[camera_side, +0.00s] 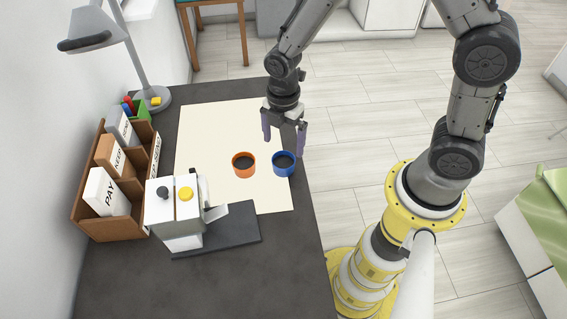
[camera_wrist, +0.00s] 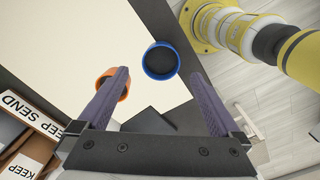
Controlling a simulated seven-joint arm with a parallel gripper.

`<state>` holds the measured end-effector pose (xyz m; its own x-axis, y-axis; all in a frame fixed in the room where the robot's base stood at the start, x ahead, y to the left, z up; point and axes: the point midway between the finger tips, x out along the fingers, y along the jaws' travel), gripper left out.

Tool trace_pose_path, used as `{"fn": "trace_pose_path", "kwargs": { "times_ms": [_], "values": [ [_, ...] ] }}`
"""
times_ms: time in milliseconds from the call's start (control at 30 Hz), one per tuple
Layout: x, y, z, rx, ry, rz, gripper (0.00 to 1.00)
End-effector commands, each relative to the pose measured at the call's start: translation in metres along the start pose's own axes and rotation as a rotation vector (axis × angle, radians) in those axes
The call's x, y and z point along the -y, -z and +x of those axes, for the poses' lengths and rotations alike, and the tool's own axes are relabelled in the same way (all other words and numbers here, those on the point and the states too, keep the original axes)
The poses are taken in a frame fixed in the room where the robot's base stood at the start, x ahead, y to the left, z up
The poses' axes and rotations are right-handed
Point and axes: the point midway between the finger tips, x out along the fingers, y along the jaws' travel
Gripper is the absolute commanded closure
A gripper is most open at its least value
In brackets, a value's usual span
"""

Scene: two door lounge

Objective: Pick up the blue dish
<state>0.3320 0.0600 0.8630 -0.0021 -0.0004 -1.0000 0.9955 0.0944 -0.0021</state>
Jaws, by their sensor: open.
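The blue dish (camera_side: 284,163) is a small round bowl with a dark inside. It stands upright on the cream mat (camera_side: 215,122) near the table's right edge. It also shows in the wrist view (camera_wrist: 161,61), ahead of and between the finger lines. My gripper (camera_side: 284,138) is open and empty, with its purple-grey fingers pointing down above and just behind the dish. In the wrist view my gripper (camera_wrist: 160,92) has its fingers wide apart, and nothing is between the tips. I cannot tell the exact height gap.
An orange dish (camera_side: 243,166) stands close left of the blue one; my left finger partly covers it in the wrist view. A white machine (camera_side: 178,218) on a dark pad, a wooden letter organizer (camera_side: 92,212) and a grey lamp (camera_side: 130,45) stand left. The mat's back is clear.

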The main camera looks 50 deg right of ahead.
Motion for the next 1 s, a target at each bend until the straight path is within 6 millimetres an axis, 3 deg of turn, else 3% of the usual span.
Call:
{"fn": "trace_pose_path", "kwargs": {
  "times_ms": [100,367,600,933,1000],
  "values": [
    [0.0,0.0,0.016,0.0,0.002,0.0,0.0],
    [0.001,0.001,0.034,0.0,0.001,0.0,0.0],
    [0.003,0.003,0.067,0.0,0.001,0.001,0.0],
    [0.002,0.003,0.074,0.0,-0.003,0.001,0.0],
    [0.002,0.003,0.074,0.0,-0.003,0.001,0.11]
  ]
}}
